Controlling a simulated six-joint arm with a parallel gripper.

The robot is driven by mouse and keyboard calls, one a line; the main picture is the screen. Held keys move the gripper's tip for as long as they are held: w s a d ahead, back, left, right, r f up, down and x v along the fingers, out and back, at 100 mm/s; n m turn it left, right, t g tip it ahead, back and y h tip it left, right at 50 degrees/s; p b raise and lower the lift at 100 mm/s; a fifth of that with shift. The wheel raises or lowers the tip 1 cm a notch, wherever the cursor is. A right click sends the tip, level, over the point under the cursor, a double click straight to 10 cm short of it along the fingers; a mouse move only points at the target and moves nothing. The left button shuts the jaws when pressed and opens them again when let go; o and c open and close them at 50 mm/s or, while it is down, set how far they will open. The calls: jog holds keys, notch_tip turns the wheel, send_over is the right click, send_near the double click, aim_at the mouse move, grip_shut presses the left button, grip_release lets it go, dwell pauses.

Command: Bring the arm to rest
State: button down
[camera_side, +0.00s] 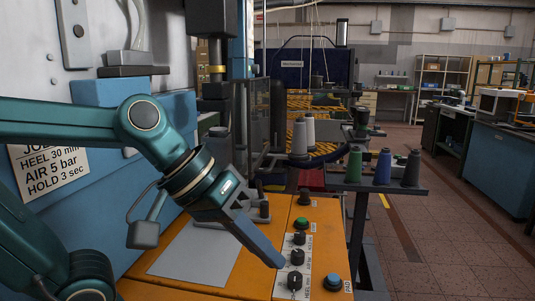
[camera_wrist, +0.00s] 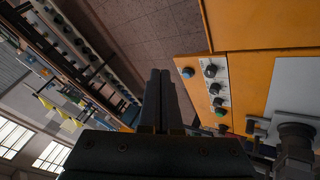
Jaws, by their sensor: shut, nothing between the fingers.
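My gripper (camera_side: 277,262) is shut and empty. In the side view its fingers slant down to the right, with the tips over the orange control panel (camera_side: 210,286), near the black knobs (camera_side: 296,257). I cannot tell for sure whether the tips touch the panel. In the wrist view the two closed fingers (camera_wrist: 160,75) lie side by side and point away, with brown floor tiles beyond them. The orange panel (camera_wrist: 194,98) is to their right, with a blue button (camera_wrist: 188,73) and several knobs.
A grey plate (camera_side: 196,254) lies on the orange surface left of my gripper. A green button (camera_side: 302,224) and a blue button (camera_side: 332,282) are on the panel. A rack with thread cones (camera_side: 383,167) stands to the right. The tiled floor (camera_side: 450,220) beyond is clear.

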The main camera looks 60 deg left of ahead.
jog(key=s+a+f+m+g+y, duration=0.1)
jog(key=s+a+f+m+y, duration=0.2)
jog(key=s+a+f, duration=0.1)
jog(key=shift+s+a+f+m, duration=0.3)
jog(key=shift+s+a, duration=0.3)
jog(key=shift+a, duration=0.1)
dwell(0.6)
